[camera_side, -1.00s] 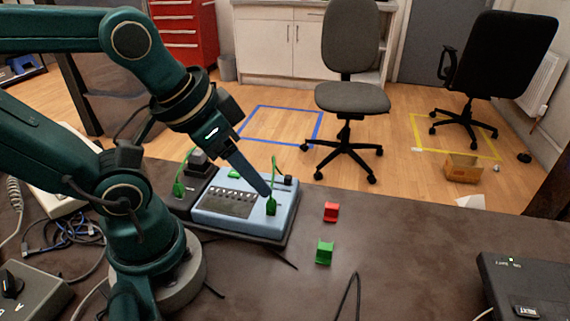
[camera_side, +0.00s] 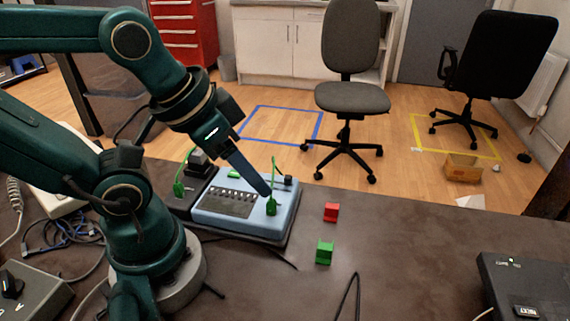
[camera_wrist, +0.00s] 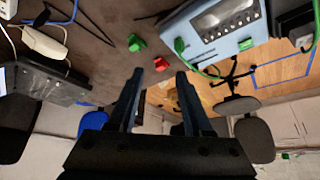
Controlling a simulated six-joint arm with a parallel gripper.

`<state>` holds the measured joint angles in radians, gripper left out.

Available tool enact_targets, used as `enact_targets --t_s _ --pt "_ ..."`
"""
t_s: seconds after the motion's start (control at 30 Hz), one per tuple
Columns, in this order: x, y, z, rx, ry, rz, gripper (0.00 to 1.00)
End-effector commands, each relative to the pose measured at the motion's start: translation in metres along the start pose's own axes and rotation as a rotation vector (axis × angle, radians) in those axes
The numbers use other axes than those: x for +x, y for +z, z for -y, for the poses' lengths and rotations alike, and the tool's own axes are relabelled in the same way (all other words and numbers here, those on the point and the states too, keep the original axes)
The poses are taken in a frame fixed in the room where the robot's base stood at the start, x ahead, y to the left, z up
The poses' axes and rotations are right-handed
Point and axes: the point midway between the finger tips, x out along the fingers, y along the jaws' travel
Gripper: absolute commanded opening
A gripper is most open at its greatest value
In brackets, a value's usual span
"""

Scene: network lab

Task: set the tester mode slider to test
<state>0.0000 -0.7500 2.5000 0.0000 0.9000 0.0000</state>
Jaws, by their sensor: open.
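The tester (camera_side: 262,226) is a light blue box with a dark panel of several small windows, on the dark bench. It also shows at the upper right of the wrist view (camera_wrist: 193,20). I cannot make out the mode slider or its setting. A green plug (camera_side: 271,208) with a green cable stands at the tester's right front. My gripper (camera_side: 268,193) points down over that side, its tip overlapping the plug's area; I cannot tell if they touch. In the wrist view my gripper (camera_wrist: 157,72) has its fingers apart with nothing between them.
A red block (camera_side: 331,212) and a green block (camera_side: 324,252) lie loose right of the tester. A dark unit with another green plug (camera_side: 179,189) adjoins its left. A black box (camera_side: 525,285) stands at the right edge. Cables lie on the bench; its middle right is mostly clear.

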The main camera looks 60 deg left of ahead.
Motion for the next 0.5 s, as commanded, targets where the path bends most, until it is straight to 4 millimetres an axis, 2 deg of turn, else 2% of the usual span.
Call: enact_targets --t_s 0.23,0.37,0.5 --pt "-0.002 -0.001 0.000 -0.042 0.000 0.002 0.49" --pt "-0.009 -0.020 0.002 -0.146 -0.006 0.005 0.49" --pt "-0.005 -0.043 0.011 -0.280 -0.032 0.063 0.49"
